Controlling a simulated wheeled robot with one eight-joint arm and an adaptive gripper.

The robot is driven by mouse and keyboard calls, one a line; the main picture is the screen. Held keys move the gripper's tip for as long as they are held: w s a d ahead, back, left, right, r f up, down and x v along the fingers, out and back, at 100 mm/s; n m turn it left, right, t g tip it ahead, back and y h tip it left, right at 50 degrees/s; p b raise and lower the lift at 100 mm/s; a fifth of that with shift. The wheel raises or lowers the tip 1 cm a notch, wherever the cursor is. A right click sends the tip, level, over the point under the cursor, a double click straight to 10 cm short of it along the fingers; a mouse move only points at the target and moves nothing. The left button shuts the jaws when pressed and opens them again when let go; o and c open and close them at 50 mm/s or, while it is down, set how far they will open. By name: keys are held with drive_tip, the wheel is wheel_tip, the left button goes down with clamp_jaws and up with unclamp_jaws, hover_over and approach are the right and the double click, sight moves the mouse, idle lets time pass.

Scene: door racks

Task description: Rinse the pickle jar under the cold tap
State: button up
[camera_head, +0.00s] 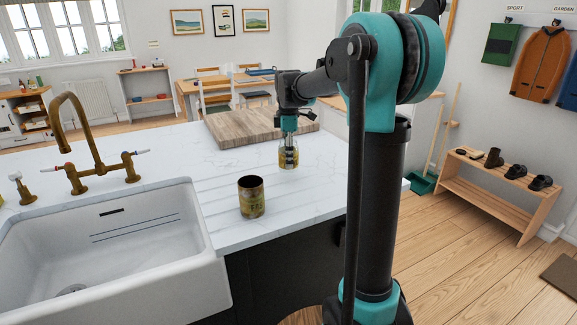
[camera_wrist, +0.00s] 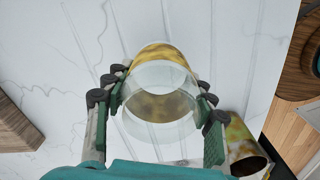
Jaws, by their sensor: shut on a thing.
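The pickle jar (camera_head: 289,157) is clear glass with a yellow-brown label or smear. It is upright at the worktop by the drainer grooves; I cannot tell whether it touches the surface. My gripper (camera_head: 289,139) is shut on it from above. In the wrist view, the fingers of my gripper (camera_wrist: 162,92) lie on both sides of the jar (camera_wrist: 160,72), whose round open mouth faces the camera. The brass tap (camera_head: 75,125) arches over the left side of the white sink (camera_head: 215,285). It has two lever handles; no water shows.
An open, stained tin (camera_head: 252,199) stands between the jar and the sink, near the worktop's front edge; it also shows in the wrist view (camera_wrist: 240,140). A wooden board (camera_head: 235,127) lies behind the jar. The sink basin looks empty.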

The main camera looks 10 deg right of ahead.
drive_tip(key=shift+f, duration=1.75)
drive_tip(key=shift+f, duration=0.1)
drive_tip(key=o, duration=1.3)
wheel_tip(320, 180, up, 12)
